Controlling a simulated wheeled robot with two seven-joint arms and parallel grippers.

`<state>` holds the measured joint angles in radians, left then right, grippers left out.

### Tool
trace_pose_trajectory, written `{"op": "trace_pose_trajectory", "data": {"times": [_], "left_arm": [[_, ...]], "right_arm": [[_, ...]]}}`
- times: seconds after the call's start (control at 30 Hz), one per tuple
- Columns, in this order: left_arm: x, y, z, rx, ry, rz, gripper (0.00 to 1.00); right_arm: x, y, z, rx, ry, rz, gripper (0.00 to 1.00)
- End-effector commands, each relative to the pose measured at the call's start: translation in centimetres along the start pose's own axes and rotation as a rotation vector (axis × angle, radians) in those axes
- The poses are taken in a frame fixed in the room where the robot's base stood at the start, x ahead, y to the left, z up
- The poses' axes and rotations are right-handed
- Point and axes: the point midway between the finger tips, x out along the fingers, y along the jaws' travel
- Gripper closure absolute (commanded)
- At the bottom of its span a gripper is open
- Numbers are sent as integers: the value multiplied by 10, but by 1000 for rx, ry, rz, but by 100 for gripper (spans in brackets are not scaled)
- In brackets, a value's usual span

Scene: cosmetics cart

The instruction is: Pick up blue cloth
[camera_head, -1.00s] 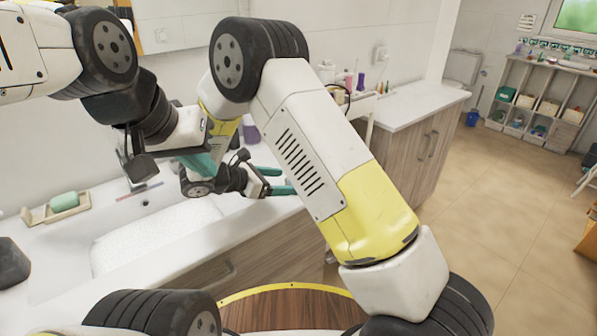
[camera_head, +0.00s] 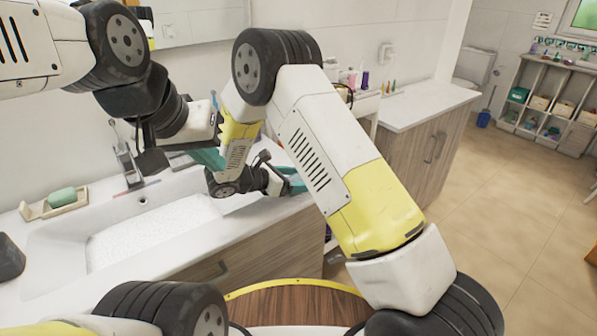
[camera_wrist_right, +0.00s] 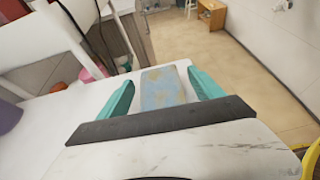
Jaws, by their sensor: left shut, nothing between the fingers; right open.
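The blue cloth (camera_wrist_right: 163,88) is a flat, pale blue piece with yellowish patches, lying on the white counter (camera_wrist_right: 215,135) in the right wrist view. My right gripper (camera_wrist_right: 163,95) is open, with one teal finger on each side of the cloth; I cannot tell whether they touch it. In the head view my right gripper (camera_head: 292,180) is at the counter's right end, partly hidden by my arm, and the cloth is not visible there. My left gripper (camera_head: 207,158) is shut and empty above the back of the sink.
The white sink (camera_head: 150,230) lies at left, with a faucet (camera_head: 126,160) and a green soap on a dish (camera_head: 62,197). A purple item (camera_wrist_right: 10,115) stands left of my right gripper. A wood cabinet (camera_head: 415,155) and open floor lie to the right.

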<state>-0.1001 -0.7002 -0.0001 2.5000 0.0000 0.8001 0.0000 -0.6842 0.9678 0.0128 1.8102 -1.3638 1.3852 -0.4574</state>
Motion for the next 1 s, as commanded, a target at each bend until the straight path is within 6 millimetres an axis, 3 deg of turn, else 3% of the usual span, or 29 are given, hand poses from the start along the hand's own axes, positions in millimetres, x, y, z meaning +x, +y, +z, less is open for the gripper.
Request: {"op": "trace_pose_trajectory", "data": {"times": [0.17,0.4,0.73,1.0], "left_arm": [[0,0,0,0,0,0,100],[0,0,0,0,0,0,100],[0,0,0,0,0,0,100],[0,0,0,0,0,0,100]], "right_arm": [[25,0,0,-1,0,-2,24],[28,0,0,0,0,1,26],[27,0,1,1,0,1,88],[26,0,3,1,0,0,88]]}}
